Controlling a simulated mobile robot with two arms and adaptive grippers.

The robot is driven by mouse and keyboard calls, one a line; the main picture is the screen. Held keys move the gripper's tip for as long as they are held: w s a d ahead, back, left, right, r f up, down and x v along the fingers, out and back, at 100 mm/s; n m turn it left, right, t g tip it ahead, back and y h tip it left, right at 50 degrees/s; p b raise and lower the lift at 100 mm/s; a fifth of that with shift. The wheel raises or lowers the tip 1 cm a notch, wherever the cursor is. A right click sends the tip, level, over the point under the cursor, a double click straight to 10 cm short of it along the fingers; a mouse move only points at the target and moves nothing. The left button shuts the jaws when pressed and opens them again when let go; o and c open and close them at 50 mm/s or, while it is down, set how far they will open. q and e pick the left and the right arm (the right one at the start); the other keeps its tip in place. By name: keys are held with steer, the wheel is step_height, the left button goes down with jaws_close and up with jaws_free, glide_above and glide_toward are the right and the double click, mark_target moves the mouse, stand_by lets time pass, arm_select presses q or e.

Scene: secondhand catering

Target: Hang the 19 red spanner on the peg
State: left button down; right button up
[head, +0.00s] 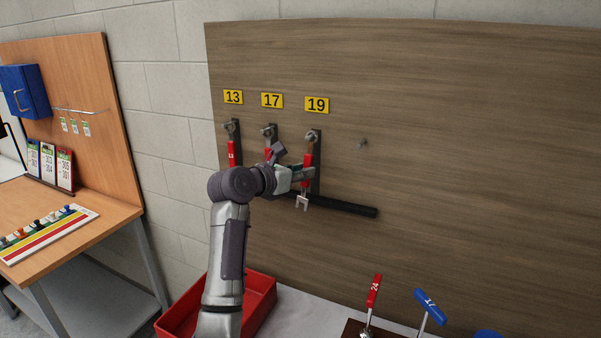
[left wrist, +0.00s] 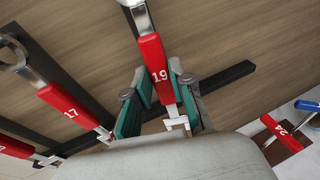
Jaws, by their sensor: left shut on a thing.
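The red 19 spanner (head: 309,152) is upright against the wooden board, below the yellow 19 label (head: 317,104). Its ring end (head: 313,135) is at the top, at the height of the pegs; I cannot tell whether the ring is around the peg. Its open jaw points down. My left gripper (head: 303,178) is shut on the handle's lower part. In the left wrist view, the fingers (left wrist: 158,84) lie on both sides of the red handle (left wrist: 154,62) marked 19. The ring is cut off at the top edge there. My right gripper is not in view.
Red spanners 13 (head: 232,153) and 17 (left wrist: 72,112) hang to the left. A bare peg (head: 361,144) sticks out right of the 19 place. A black bar (head: 348,208) runs below.

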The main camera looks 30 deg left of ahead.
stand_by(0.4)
arm_select(q)
steer(key=c, duration=0.9)
jaws_free()
steer(key=shift+c, duration=0.2)
steer(key=v, duration=1.2)
steer(key=shift+f, duration=0.15)
